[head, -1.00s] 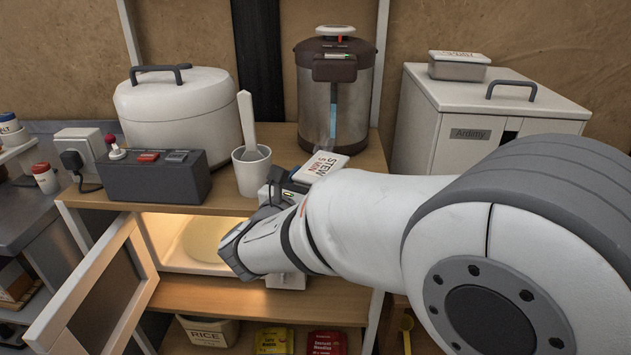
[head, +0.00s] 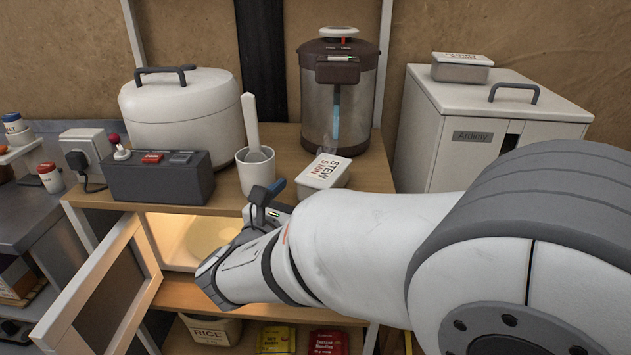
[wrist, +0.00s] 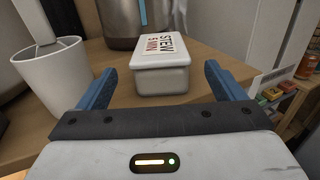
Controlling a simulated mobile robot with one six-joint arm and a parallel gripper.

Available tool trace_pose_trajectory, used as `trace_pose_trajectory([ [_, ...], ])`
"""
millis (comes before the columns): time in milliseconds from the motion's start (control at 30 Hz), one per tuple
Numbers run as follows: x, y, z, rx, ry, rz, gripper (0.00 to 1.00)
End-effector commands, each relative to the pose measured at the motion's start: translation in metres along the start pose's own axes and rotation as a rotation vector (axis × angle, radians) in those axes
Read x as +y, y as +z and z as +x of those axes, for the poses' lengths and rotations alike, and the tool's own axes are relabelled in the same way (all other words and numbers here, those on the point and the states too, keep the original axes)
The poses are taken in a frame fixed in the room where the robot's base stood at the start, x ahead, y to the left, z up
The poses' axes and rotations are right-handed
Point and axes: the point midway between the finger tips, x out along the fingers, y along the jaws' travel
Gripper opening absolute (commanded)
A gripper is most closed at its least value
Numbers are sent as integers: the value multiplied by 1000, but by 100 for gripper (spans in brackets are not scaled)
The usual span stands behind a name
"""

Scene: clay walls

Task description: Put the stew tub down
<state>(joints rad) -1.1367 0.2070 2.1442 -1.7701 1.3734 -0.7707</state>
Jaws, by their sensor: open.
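The stew tub (head: 324,174) is a small white box with a lid marked "STEW 5 MIN". It sits flat on the wooden shelf top (head: 225,197), in front of the metal urn. In the wrist view the stew tub (wrist: 161,72) lies ahead of my gripper (wrist: 160,85), roughly between the lines of its two blue fingers. The fingers are spread wide, and a gap shows on each side of the tub. In the head view my gripper (head: 270,192) is partly hidden by my own wrist, just left of and nearer than the tub.
A white cup (head: 256,172) with a handle sticking out stands left of the tub. The urn (head: 338,95) is behind it. A grey control box (head: 158,178) and a white cooker (head: 182,110) stand left. A lit compartment with an open door (head: 105,285) is below. Another tub (head: 461,68) sits on the white cabinet (head: 480,110).

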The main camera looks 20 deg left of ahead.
Motion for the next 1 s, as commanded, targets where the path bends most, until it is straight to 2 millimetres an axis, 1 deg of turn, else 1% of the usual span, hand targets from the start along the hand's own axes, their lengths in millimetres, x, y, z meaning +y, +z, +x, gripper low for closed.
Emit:
trace_pose_trajectory([
  [33, 1, 2, -13, 0, 6, -2, 89],
  [100, 1, 2, -27, 0, 6, -1, 89],
  [200, 1, 1, -44, 0, 5, -1, 89],
  [300, 0, 1, -56, 1, 3, 0, 89],
  [500, 0, 0, -66, 0, 0, 0, 89],
  [633, -1, 0, -66, 0, -2, 0, 89],
  [700, -5, -1, -62, 9, -17, 7, 89],
  [767, -17, -3, -53, 34, -54, 27, 89],
  [833, -42, -9, -37, 85, -135, 75, 89],
  [867, -57, -13, -30, 113, -181, 102, 89],
  [900, -78, -18, -20, 153, -247, 146, 89],
  [967, -110, -27, -8, 213, -355, 223, 89],
  [1000, -133, -34, -2, 251, -433, 279, 89],
])
